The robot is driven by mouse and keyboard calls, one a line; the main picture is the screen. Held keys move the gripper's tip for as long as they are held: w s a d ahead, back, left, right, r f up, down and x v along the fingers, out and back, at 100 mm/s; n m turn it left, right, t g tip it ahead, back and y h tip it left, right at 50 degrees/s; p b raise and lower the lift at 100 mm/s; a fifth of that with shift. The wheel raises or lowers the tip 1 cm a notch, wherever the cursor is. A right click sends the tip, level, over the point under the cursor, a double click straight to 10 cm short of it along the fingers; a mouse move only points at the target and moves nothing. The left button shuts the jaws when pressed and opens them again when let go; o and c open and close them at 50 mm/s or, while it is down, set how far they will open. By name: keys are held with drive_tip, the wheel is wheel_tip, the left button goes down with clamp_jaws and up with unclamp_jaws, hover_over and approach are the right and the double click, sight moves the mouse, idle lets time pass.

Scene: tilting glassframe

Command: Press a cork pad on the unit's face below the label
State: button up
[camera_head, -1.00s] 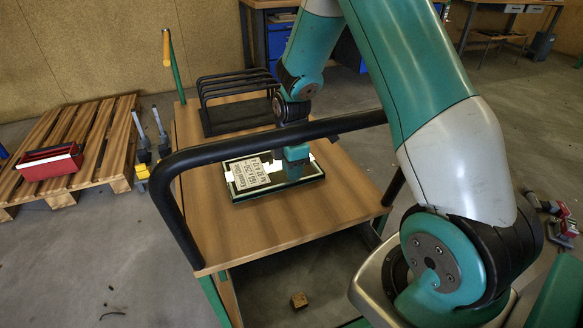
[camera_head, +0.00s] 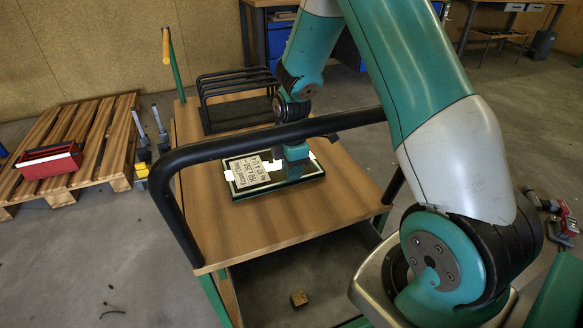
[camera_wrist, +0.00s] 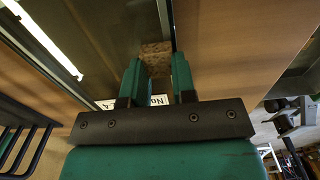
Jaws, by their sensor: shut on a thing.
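The unit (camera_head: 309,177) is a flat dark-framed panel lying on the wooden trolley top. A white printed label (camera_head: 250,172) covers the left part of its face. My gripper (camera_head: 292,168) is over the face just right of the label, pointing down. In the wrist view my gripper (camera_wrist: 156,72) has its two green fingers shut on a speckled brown cork pad (camera_wrist: 155,57), which shows between and beyond the fingertips. Part of the label (camera_wrist: 158,100) shows between the fingers. I cannot tell whether the pad touches the face; the head view hides it behind the gripper.
The trolley's black handle bar (camera_head: 260,141) crosses in front of the unit. A black wire rack (camera_head: 235,98) stands at the trolley's back. The wooden top (camera_head: 235,235) is clear in front of the unit.

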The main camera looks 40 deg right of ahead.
idle(0.3)
drive_tip(key=o, duration=1)
drive_tip(key=shift+c, duration=0.2)
drive_tip(key=shift+r, duration=0.1)
drive_tip(key=shift+r+p, duration=2.95)
